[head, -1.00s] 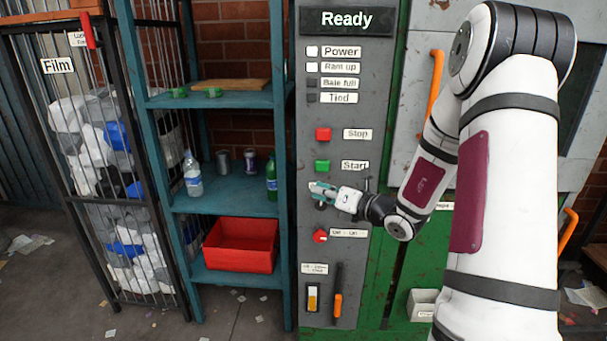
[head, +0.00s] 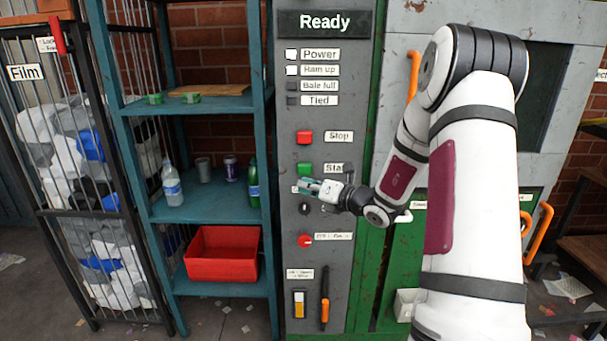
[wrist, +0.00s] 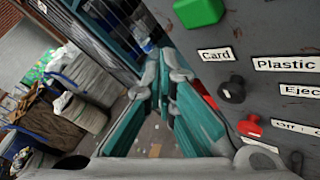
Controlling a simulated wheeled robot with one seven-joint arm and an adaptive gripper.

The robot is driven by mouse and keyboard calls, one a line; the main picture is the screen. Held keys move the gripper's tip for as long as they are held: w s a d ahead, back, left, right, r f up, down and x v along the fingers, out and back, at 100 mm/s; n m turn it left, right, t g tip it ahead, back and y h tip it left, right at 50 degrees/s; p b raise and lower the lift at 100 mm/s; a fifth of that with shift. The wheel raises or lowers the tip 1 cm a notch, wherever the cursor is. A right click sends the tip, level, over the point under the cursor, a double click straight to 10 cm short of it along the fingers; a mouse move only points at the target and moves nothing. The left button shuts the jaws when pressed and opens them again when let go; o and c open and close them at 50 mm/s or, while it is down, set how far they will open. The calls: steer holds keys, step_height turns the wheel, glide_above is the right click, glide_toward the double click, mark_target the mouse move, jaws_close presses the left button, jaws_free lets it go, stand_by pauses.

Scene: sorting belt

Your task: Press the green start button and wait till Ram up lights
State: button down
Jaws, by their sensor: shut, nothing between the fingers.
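My gripper (head: 300,184) is shut and empty, just below the button in the head view. In the wrist view the green button (wrist: 198,12) is at the top, apart from my closed fingertips (wrist: 165,62). The "Ram up" lamp (head: 292,70) looks white, like the "Power" lamp (head: 291,55). The "Bale full" lamp (head: 292,86) and "Tied" lamp (head: 292,100) are dark. The display (head: 324,23) reads "Ready".
A red stop button (head: 304,137) is above the green one. A black selector knob (wrist: 232,90) and a red knob (head: 304,240) are below. Left of the panel stands a teal shelf (head: 205,207) with bottles, cans and a red bin (head: 222,255).

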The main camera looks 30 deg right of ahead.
mark_target(305, 169)
steer(key=shift+w+d+b, duration=0.15)
steer(key=shift+w+d, duration=0.35)
steer(key=shift+w, duration=0.2)
steer(key=shift+w+d+b, duration=0.15)
steer(key=shift+w+d, duration=0.3)
steer(key=shift+w, duration=0.25)
steer(key=shift+w, duration=0.1)
stand_by(0.4)
steer(key=shift+w+d, duration=0.25)
